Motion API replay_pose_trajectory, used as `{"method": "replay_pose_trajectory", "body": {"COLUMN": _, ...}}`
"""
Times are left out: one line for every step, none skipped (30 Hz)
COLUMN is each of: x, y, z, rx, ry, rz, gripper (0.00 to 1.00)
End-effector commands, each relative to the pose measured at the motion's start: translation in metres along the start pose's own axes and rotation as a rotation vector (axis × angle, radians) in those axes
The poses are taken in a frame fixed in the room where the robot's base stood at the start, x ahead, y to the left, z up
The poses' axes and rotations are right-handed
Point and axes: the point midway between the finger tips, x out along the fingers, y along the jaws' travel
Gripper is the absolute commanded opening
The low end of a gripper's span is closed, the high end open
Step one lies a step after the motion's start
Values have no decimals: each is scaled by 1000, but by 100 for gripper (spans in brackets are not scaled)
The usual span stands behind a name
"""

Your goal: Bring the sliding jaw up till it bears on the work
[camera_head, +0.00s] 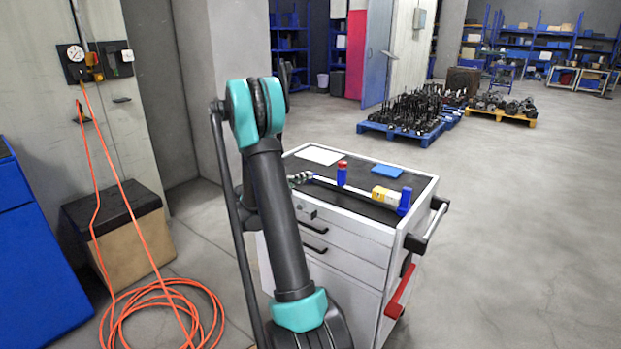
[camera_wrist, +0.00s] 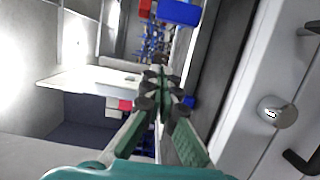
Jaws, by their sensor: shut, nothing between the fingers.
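A bar clamp lies along the cart top in the head view, with a long grey bar (camera_head: 325,181). Its upright blue sliding jaw (camera_head: 342,177) has a red top. A yellow block, the work (camera_head: 385,195), sits beside the blue end jaw (camera_head: 404,203) at the right. A clear gap shows between sliding jaw and work. My gripper (camera_head: 301,177) appears left of the sliding jaw, partly hidden by my arm. In the wrist view its fingers (camera_wrist: 160,75) are together and empty. A blue piece (camera_wrist: 180,12) there, with red beside it, looks like the sliding jaw; contact cannot be told.
The white drawer cart (camera_head: 345,243) carries a white sheet (camera_head: 319,155) and a blue pad (camera_head: 387,171) behind the bar. An orange hose (camera_head: 165,300) lies coiled on the floor at left. Loaded pallets (camera_head: 400,133) stand far behind; the floor at right is clear.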

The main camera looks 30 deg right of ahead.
Motion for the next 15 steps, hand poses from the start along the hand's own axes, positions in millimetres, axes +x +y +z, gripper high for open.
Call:
{"method": "replay_pose_trajectory", "body": {"x": 10, "y": 0, "z": 1, "rx": 0, "ry": -4, "rz": 0, "gripper": 0}}
{"method": "replay_pose_trajectory", "body": {"x": 16, "y": 0, "z": 1, "rx": 0, "ry": -5, "rz": -1, "gripper": 0}}
{"method": "replay_pose_trajectory", "body": {"x": 24, "y": 0, "z": 1, "rx": 0, "ry": -4, "rz": -1, "gripper": 0}}
{"method": "replay_pose_trajectory", "body": {"x": 30, "y": 0, "z": 1, "rx": 0, "ry": -5, "rz": -1, "gripper": 0}}
{"method": "replay_pose_trajectory", "body": {"x": 36, "y": 0, "z": 1, "rx": 0, "ry": -4, "rz": -1, "gripper": 0}}
{"method": "replay_pose_trajectory", "body": {"x": 44, "y": 0, "z": 1, "rx": 0, "ry": -4, "rz": -1, "gripper": 0}}
{"method": "replay_pose_trajectory", "body": {"x": 50, "y": 0, "z": 1, "rx": 0, "ry": -5, "rz": -1, "gripper": 0}}
{"method": "replay_pose_trajectory", "body": {"x": 56, "y": 0, "z": 1, "rx": 0, "ry": -4, "rz": -1, "gripper": 0}}
{"method": "replay_pose_trajectory", "body": {"x": 63, "y": 0, "z": 1, "rx": 0, "ry": -4, "rz": -2, "gripper": 0}}
{"method": "replay_pose_trajectory", "body": {"x": 69, "y": 0, "z": 1, "rx": 0, "ry": -4, "rz": -2, "gripper": 0}}
{"method": "replay_pose_trajectory", "body": {"x": 75, "y": 0, "z": 1, "rx": 0, "ry": -3, "rz": -2, "gripper": 0}}
{"method": "replay_pose_trajectory", "body": {"x": 82, "y": 0, "z": 1, "rx": 0, "ry": -3, "rz": -2, "gripper": 0}}
{"method": "replay_pose_trajectory", "body": {"x": 82, "y": 0, "z": 6, "rx": 0, "ry": -3, "rz": -2, "gripper": 0}}
{"method": "replay_pose_trajectory", "body": {"x": 83, "y": 0, "z": 12, "rx": 0, "ry": -3, "rz": -2, "gripper": 0}}
{"method": "replay_pose_trajectory", "body": {"x": 84, "y": 0, "z": 18, "rx": 0, "ry": -1, "rz": -2, "gripper": 0}}
